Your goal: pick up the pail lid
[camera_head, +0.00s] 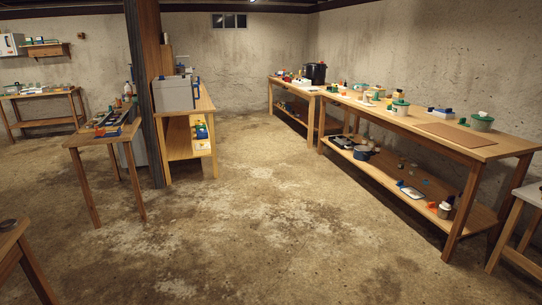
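I cannot pick out the pail lid with certainty; things on the benches are small from here. On the long right bench (405,124) stand a white container with a green top (400,107) and another green-topped container (481,121) near the bench's right end. A dark blue pot (363,153) sits on the shelf below. Neither of my grippers is in view.
Bare concrete floor (235,215) lies open between the benches. A dark post (146,95) and a small table (103,135) stand at left, beside a bench with a grey box (175,94).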

